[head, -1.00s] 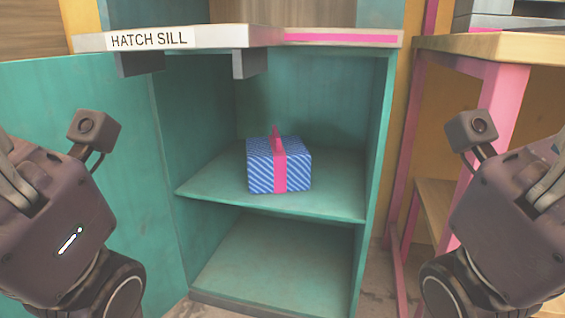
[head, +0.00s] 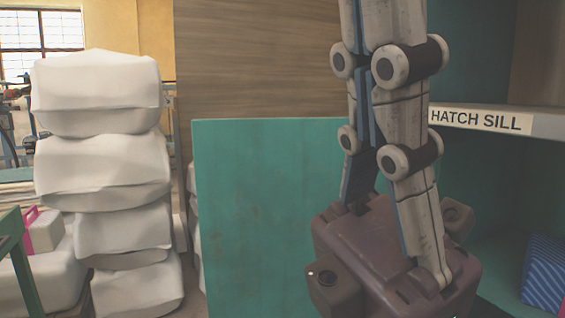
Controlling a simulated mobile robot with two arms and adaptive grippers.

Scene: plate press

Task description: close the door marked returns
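A teal door panel (head: 250,220) stands swung open to the left of the teal cabinet (head: 490,225). No "returns" marking shows on it. My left gripper (head: 385,20) points up in front of the door's right part and hides its hinge side. My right gripper is out of view.
A ledge (head: 545,124) labelled "HATCH SILL" juts out at the right. A blue striped parcel (head: 545,275) sits inside the cabinet. A tall stack of white sacks (head: 105,190) stands left of the door. A green frame (head: 22,265) is at the lower left.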

